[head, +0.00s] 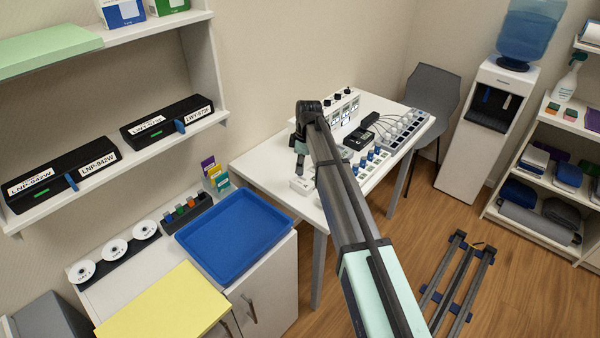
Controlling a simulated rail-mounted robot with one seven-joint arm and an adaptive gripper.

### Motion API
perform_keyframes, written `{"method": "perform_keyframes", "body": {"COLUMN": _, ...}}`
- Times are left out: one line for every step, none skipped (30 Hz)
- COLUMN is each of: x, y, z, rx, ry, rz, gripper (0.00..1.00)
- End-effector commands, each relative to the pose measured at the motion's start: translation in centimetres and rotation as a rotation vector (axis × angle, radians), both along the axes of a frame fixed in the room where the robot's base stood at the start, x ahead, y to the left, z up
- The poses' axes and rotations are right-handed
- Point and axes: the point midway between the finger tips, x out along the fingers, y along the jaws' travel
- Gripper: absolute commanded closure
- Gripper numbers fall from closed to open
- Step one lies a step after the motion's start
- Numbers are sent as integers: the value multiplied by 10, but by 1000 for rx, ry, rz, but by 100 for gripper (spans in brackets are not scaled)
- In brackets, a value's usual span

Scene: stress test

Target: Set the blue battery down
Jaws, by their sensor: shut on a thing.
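My gripper (300,165) is at the end of my outstretched arm, over the left part of the white table (262,166). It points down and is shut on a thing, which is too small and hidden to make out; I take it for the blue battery. A white tray (366,184) with several small blue-topped pieces in it lies on the table to the right of my gripper, partly behind my arm. A small white object (302,186) is just below my gripper; I cannot tell whether they touch.
A white panel with dark knobs (343,105), a black device (359,139) and a long grey rack (410,127) crowd the table's back and right. The table's left end is bare. A blue tray (237,235) sits on the cabinet at left. A grey chair (432,92) stands behind.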

Motion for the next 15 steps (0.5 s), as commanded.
{"method": "perform_keyframes", "body": {"x": -1, "y": 0, "z": -4, "rx": -1, "ry": 2, "rz": 0, "gripper": 100}}
{"method": "perform_keyframes", "body": {"x": -1, "y": 0, "z": -7, "rx": -1, "ry": 3, "rz": 0, "gripper": 100}}
{"method": "perform_keyframes", "body": {"x": -1, "y": 0, "z": -12, "rx": -1, "ry": 3, "rz": 0, "gripper": 100}}
{"method": "perform_keyframes", "body": {"x": -1, "y": 0, "z": -16, "rx": -1, "ry": 3, "rz": 0, "gripper": 100}}
{"method": "perform_keyframes", "body": {"x": -1, "y": 0, "z": -20, "rx": -1, "ry": 2, "rz": 0, "gripper": 100}}
{"method": "perform_keyframes", "body": {"x": -1, "y": 0, "z": -26, "rx": -1, "ry": 3, "rz": 0, "gripper": 100}}
{"method": "perform_keyframes", "body": {"x": -1, "y": 0, "z": -30, "rx": -1, "ry": 4, "rz": 0, "gripper": 100}}
{"method": "perform_keyframes", "body": {"x": -1, "y": 0, "z": -33, "rx": -1, "ry": 3, "rz": 0, "gripper": 100}}
{"method": "perform_keyframes", "body": {"x": -1, "y": 0, "z": -37, "rx": -1, "ry": 2, "rz": 0, "gripper": 100}}
{"method": "perform_keyframes", "body": {"x": 0, "y": 0, "z": -38, "rx": 0, "ry": 1, "rz": 1, "gripper": 100}}
{"method": "perform_keyframes", "body": {"x": 0, "y": 0, "z": -39, "rx": 0, "ry": 1, "rz": 1, "gripper": 100}}
{"method": "perform_keyframes", "body": {"x": 0, "y": 0, "z": -40, "rx": 0, "ry": 0, "rz": 1, "gripper": 100}}
{"method": "perform_keyframes", "body": {"x": 0, "y": 0, "z": -40, "rx": 0, "ry": 0, "rz": 1, "gripper": 100}}
{"method": "perform_keyframes", "body": {"x": 0, "y": 0, "z": -40, "rx": 0, "ry": 0, "rz": 1, "gripper": 100}}
{"method": "perform_keyframes", "body": {"x": 0, "y": 0, "z": -40, "rx": 0, "ry": 0, "rz": 1, "gripper": 100}}
